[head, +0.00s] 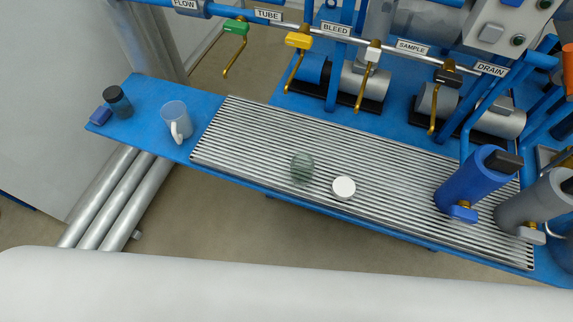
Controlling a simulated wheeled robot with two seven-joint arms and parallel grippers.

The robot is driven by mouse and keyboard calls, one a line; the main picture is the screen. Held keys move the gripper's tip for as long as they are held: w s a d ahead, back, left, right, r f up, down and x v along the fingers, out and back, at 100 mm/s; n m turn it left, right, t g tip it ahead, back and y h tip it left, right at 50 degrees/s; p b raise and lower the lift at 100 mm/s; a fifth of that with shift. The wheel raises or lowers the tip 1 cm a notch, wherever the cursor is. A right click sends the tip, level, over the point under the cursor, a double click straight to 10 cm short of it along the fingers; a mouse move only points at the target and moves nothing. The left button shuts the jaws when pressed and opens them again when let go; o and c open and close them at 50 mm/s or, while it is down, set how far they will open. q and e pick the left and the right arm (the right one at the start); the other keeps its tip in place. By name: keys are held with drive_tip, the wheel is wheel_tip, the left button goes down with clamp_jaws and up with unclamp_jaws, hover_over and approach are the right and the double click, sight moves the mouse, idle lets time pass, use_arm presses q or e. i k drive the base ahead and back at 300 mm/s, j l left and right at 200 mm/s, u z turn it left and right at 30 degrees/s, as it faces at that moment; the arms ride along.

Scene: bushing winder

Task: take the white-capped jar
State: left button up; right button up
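A white round cap (343,187) shows from above near the middle of the slatted metal rack (255,115). I cannot tell whether a jar body is under it. A greenish clear glass jar (302,166) stands just to its left, apart from it, with no white cap visible on it. Neither of my grippers is in the head view.
Blue (470,185) and grey (530,203) cylinders with taps stand right. Valve levers hang from the pipe behind. The rack's left half is clear.

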sight(302, 165)
drive_tip(key=z, duration=0.45)
drive_tip(key=k+j+z, duration=0.15)
drive_tip(key=z, duration=0.2)
drive_tip(key=k+j+z, duration=0.2)
drive_tip(key=z, duration=0.2)
drive_tip(key=k+j+z, duration=0.1)
drive_tip(key=z, duration=0.25)
drive_tip(key=k, duration=0.1)
